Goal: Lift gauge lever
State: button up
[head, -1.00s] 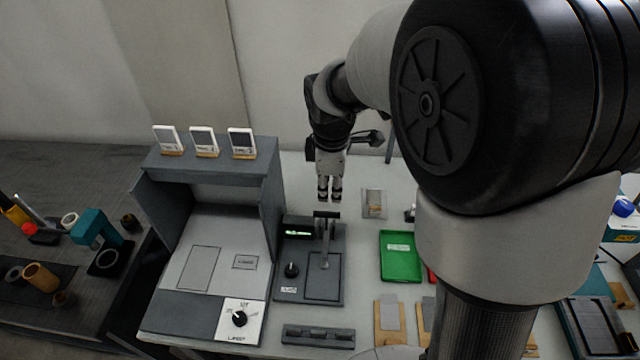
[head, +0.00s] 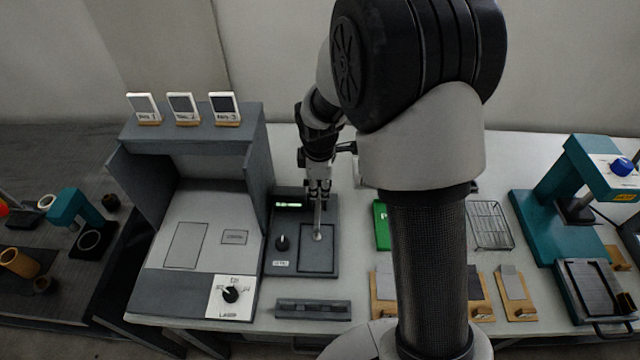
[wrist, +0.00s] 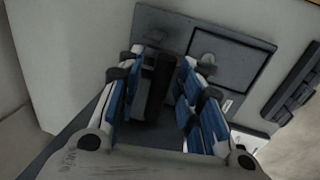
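The gauge (head: 270,262) is a dark grey base with a lit green display (head: 289,205), a black knob (head: 281,243) and a square outlined plate. Its lever and upright post stand at the back, mostly hidden by my gripper (head: 318,192) in the head view. In the wrist view, my gripper (wrist: 163,62) is open, its blue-padded fingers on either side of a dark upright piece of the gauge, apparently the lever (wrist: 158,85). A gap shows on the right side of it; contact on the left is unclear. The gauge base (wrist: 172,28) shows beyond the fingertips.
A grey lamp booth (head: 205,235) with three small framed cards on top stands close on the left. A dark slotted rack (head: 313,309) lies in front of the gauge. A green tray (head: 382,228) is to the right, partly behind my arm.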

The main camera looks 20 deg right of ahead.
jog(key=shift+c, duration=0.6)
grip_shut()
